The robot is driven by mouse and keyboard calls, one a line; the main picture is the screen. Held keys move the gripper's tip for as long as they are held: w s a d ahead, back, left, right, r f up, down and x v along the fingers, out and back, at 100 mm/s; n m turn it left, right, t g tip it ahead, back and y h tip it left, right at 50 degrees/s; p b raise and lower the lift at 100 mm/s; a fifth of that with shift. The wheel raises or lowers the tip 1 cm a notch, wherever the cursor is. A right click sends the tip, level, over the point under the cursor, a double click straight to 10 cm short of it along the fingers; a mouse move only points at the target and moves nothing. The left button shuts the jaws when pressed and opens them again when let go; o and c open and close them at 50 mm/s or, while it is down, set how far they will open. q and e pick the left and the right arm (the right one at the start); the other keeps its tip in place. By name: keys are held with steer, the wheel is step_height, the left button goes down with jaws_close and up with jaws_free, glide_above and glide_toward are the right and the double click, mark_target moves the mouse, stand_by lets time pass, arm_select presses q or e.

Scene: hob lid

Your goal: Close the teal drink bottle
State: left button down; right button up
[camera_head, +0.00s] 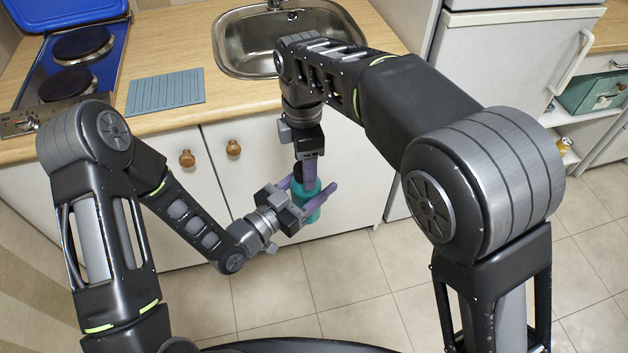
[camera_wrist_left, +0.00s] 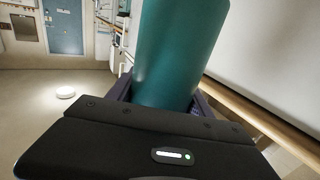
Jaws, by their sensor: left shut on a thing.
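The teal drink bottle (camera_head: 311,208) is in front of the white cabinet doors, held off the floor and roughly upright. My left gripper (camera_head: 308,189) is shut around its body. In the left wrist view the bottle (camera_wrist_left: 180,50) stands between the purple fingers, its top out of frame. The right fingers' opening is hidden.
A wooden worktop (camera_head: 150,65) carries a blue-lidded hob (camera_head: 100,75), a teal ribbed mat (camera_head: 166,91) and a steel sink (camera_head: 245,50). A white fridge (camera_head: 500,60) stands at the right. The tiled floor (camera_head: 365,280) below the bottle is clear.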

steer(key=shift+c, duration=0.2)
jaws_close()
stand_by(0.4)
steer(key=m, duration=0.6)
steer(key=shift+m, duration=0.3)
steer(key=m, duration=1.2)
steer(key=shift+m, duration=0.3)
steer(key=m, duration=0.5)
steer(key=shift+o, duration=1)
jaws_free()
